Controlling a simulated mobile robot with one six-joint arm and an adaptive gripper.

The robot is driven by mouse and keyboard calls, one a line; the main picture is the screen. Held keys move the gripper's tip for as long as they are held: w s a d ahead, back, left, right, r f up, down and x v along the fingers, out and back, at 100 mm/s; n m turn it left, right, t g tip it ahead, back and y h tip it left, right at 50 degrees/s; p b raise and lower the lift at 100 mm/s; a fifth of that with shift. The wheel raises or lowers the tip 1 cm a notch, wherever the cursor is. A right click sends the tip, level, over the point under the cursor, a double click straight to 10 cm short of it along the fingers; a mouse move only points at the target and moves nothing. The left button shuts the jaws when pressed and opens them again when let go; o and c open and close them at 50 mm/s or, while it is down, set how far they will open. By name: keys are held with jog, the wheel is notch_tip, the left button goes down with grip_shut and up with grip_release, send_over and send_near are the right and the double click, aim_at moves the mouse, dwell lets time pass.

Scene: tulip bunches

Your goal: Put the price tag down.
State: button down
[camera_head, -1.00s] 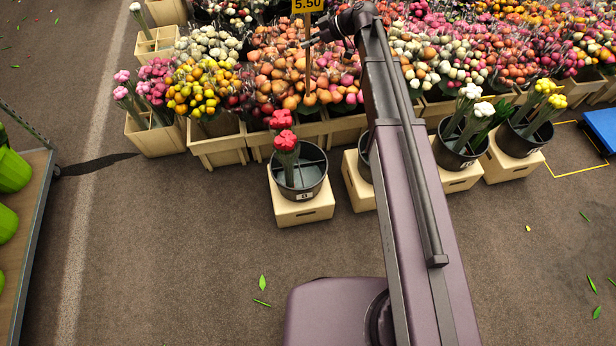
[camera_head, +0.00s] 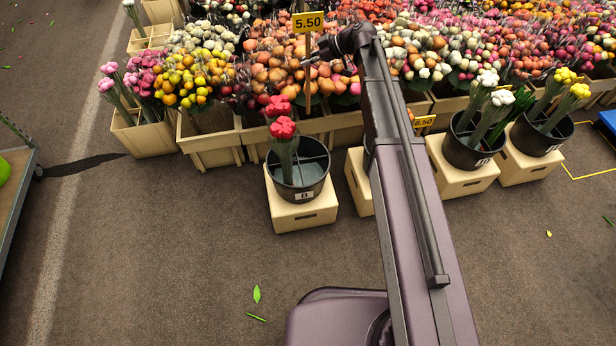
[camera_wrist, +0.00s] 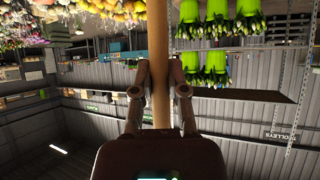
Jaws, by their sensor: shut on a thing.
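The price tag (camera_head: 308,22) is a yellow board reading 5.50 on an upright wooden stick. My gripper (camera_head: 311,60) is shut on the stick below the board and holds it in front of the orange flowers. In the wrist view the stick (camera_wrist: 157,35) runs between the two fingers of my gripper (camera_wrist: 159,75); the board is out of that view. The stick's lower end is in front of the flower crates in the head view, and I cannot tell whether it touches anything.
A black bucket (camera_head: 311,174) with red tulips (camera_head: 281,118) stands on a pale crate (camera_head: 303,215) below the tag. Another tag (camera_head: 424,121) reading 6.50 shows partly behind my arm. More buckets (camera_head: 467,152) stand at right. The front floor is clear except for leaves.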

aim_at(308, 107)
jog(key=f+b, duration=1.2)
jog(key=f, duration=0.1)
jog(key=f+b, duration=0.6)
jog(key=f, duration=0.1)
jog(key=shift+w+a+b, duration=0.1)
jog(key=shift+w+b, duration=0.15)
jog(key=shift+b, duration=0.15)
jog(key=shift+f, duration=0.1)
notch_tip(308, 107, down, 13)
jog(key=b, duration=1.3)
jog(key=shift+f, duration=0.15)
jog(key=shift+f+b, duration=2.25)
jog(key=shift+b, duration=0.2)
jog(key=shift+f, duration=0.15)
jog(key=c, duration=0.7)
grip_release()
jog(key=shift+o, duration=0.2)
